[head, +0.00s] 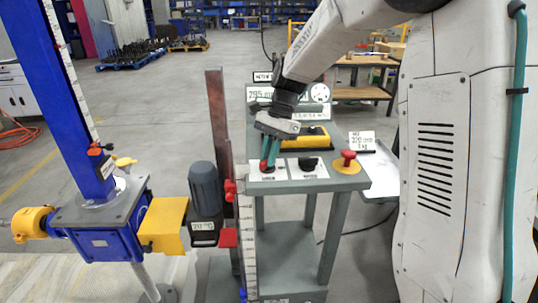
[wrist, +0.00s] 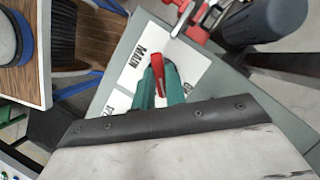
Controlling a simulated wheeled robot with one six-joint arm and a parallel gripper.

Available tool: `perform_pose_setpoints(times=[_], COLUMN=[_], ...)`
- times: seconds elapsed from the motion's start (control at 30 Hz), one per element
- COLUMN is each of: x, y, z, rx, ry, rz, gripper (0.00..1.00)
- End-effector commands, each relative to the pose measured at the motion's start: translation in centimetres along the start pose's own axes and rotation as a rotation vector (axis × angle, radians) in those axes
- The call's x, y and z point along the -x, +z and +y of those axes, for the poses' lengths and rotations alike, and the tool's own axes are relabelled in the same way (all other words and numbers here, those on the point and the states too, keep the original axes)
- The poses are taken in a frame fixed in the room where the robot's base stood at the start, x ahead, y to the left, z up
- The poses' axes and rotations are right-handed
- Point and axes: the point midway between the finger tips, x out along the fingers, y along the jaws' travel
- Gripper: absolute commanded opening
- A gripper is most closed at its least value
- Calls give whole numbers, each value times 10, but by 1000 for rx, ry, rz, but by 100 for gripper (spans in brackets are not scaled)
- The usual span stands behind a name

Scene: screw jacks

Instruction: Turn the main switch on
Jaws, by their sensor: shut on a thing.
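The main switch has a red handle (wrist: 158,73) standing on a white plate marked MAIN (wrist: 132,64). In the head view its red handle (head: 263,166) shows only in part, at the left of the grey stand's top, below my gripper (head: 270,160). My gripper points down, and its teal fingers are closed around the red handle, as the wrist view also shows (wrist: 161,88). The fingers and palm hide the lower part of the plate, so the handle's exact angle against its markings cannot be told.
A black knob (head: 308,163) and a red mushroom button (head: 347,158) on a yellow base stand to the right on the stand (head: 345,182). A yellow box (head: 308,138) lies behind. A grey motor (head: 205,190) and blue jack (head: 100,235) stand left.

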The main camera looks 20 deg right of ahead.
Motion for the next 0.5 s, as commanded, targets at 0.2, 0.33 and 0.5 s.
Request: perform_pose_setpoints(times=[0.2,0.33,0.5], x=[1,1,1], y=[0,0,1], z=[-3,-3,-4], rx=[192,306,447], ry=[77,124,183], rz=[3,3,3], gripper=[0,0,0])
